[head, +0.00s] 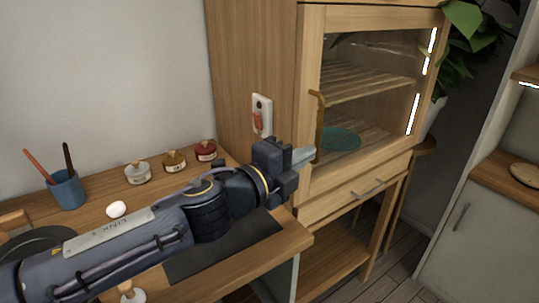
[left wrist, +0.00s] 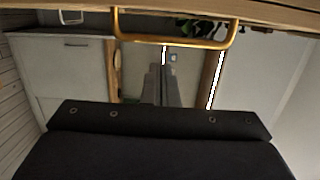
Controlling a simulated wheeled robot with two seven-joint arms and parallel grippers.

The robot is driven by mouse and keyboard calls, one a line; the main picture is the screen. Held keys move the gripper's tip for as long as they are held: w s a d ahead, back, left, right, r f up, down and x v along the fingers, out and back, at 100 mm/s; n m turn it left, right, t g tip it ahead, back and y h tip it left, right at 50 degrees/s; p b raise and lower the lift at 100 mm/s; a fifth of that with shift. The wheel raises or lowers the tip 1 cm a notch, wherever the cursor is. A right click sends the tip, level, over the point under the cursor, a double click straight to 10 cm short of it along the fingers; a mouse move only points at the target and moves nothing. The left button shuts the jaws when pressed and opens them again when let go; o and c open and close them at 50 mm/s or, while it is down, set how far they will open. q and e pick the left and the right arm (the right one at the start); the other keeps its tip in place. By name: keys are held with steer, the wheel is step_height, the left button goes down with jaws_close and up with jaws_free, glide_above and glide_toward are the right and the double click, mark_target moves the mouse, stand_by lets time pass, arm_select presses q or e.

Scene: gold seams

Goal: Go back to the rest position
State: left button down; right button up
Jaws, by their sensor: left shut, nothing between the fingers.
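My left gripper (head: 304,156) reaches across the wooden table from the left in the head view. Its fingertips point right, in front of the glass-door cabinet (head: 311,65), close to the brass door handle (head: 319,125). In the left wrist view its fingers (left wrist: 164,82) are shut with nothing between them, and the handle (left wrist: 180,40) shows as a gold bar beyond them. I cannot tell from these views whether the fingers touch the handle. The cabinet door looks closed. A teal plate (head: 340,139) lies inside behind the glass. My right gripper is out of view.
The wooden table (head: 290,240) holds a dark mat (head: 235,248), a blue cup with tools (head: 67,190), three small jars (head: 173,161) and a white egg-shaped object (head: 116,209). A drawer handle (head: 368,188) juts out below the door. A plant (head: 470,30) stands behind the cabinet.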

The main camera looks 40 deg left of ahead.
arm_select(q)
steer(key=s+a+p, duration=0.1)
steer(key=s+p, duration=0.1)
steer(key=s+a+p, duration=0.1)
steer(key=s+a, duration=0.1)
steer(key=shift+s+a+r+p, duration=0.1)
steer(key=shift+s+a+p, duration=0.2)
steer(key=shift+p, duration=0.1)
